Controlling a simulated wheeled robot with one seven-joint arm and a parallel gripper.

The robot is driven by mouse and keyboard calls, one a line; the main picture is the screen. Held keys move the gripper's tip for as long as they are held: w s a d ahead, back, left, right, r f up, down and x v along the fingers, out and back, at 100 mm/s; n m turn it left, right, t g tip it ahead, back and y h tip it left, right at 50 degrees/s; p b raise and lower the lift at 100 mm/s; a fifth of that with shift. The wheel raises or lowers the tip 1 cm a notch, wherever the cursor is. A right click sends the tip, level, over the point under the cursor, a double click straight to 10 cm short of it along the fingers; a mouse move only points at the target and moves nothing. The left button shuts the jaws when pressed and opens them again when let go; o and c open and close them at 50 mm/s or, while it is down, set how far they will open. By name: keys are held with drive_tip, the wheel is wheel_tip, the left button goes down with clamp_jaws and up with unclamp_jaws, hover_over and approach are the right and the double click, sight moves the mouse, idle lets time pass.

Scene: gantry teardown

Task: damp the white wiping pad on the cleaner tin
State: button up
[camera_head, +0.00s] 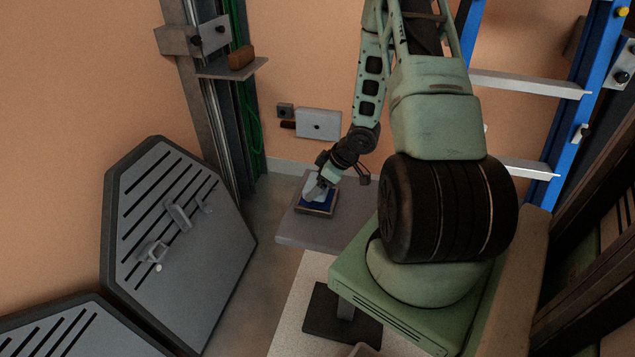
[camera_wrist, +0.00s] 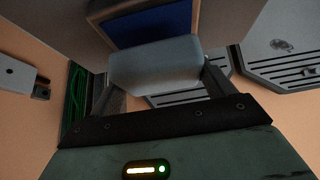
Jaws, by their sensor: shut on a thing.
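The white wiping pad (camera_wrist: 155,64) is a pale rounded block held between the two fingers of my gripper (camera_wrist: 160,75). The cleaner tin (camera_wrist: 150,25) shows just beyond the pad as a shallow tray with a blue inside. In the head view the tin (camera_head: 320,207) sits on a grey shelf, and my gripper (camera_head: 324,183) is directly over it with the pad (camera_head: 313,195) low at its opening. I cannot tell whether the pad touches the blue surface. The pad and gripper hide part of the tin.
The grey shelf (camera_head: 300,234) has bare room around the tin. A slotted grey plate (camera_head: 180,240) leans at the left. A rail column with green cable (camera_head: 255,130) stands behind left, with a brown block (camera_head: 241,58) on its bracket. A blue ladder-like frame (camera_head: 575,110) stands at the right.

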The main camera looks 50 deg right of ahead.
sight(307, 180)
drive_tip(key=shift+r+p, duration=2.3)
drive_tip(key=shift+r, duration=0.15)
drive_tip(key=shift+f, duration=0.1)
